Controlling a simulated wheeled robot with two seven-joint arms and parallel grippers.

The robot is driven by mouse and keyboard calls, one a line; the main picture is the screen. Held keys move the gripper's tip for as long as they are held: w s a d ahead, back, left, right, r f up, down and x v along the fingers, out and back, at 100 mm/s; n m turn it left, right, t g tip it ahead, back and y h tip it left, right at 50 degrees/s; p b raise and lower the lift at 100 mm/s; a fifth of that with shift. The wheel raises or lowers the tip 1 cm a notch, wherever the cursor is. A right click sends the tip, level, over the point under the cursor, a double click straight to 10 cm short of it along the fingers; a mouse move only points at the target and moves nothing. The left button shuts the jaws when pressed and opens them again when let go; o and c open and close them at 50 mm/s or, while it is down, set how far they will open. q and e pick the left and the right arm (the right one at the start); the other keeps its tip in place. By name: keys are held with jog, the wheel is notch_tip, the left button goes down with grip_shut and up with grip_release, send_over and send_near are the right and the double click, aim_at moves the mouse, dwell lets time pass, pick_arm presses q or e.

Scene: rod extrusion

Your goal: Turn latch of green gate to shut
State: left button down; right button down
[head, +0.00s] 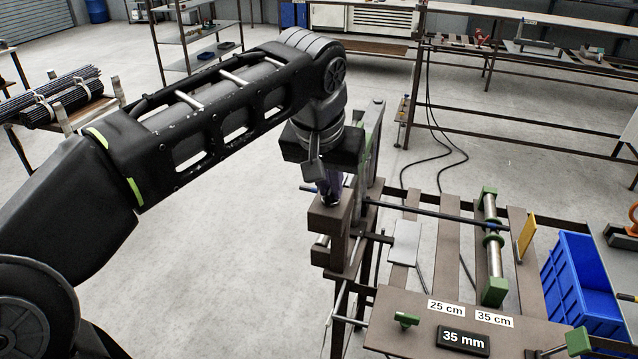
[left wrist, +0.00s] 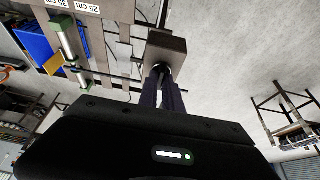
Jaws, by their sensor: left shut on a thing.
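My left gripper (head: 330,198) reaches down to a brown machine block (head: 328,222) at the front end of the bench. Its dark fingers are shut on a small part at this block, which I take to be the latch; the fingers hide most of it. In the left wrist view, the fingers (left wrist: 160,76) meet the face of the brown block (left wrist: 167,42). A green part (head: 369,142), perhaps of the green gate, shows beside an upright post behind my wrist; the rest is hidden. My right gripper is not in view.
A slatted bench holds a steel roller with green ends (head: 493,240), a dark rod (head: 425,213) and a yellow plate (head: 526,237). A blue crate (head: 560,285) stands at the right. A rack of dark rods (head: 60,98) stands at the left. The floor between is clear.

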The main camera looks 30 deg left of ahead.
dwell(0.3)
pick_arm(q)
jog(key=c, duration=1.5)
grip_release()
jog(key=shift+r, duration=0.1)
jog(key=shift+r, duration=0.25)
jog(key=shift+v, duration=1.05)
jog(key=p+v, duration=0.3)
jog(key=v, duration=0.2)
jog(key=shift+s+d+p, duration=0.1)
jog(key=shift+s+p, duration=0.05)
jog(key=shift+p, duration=0.25)
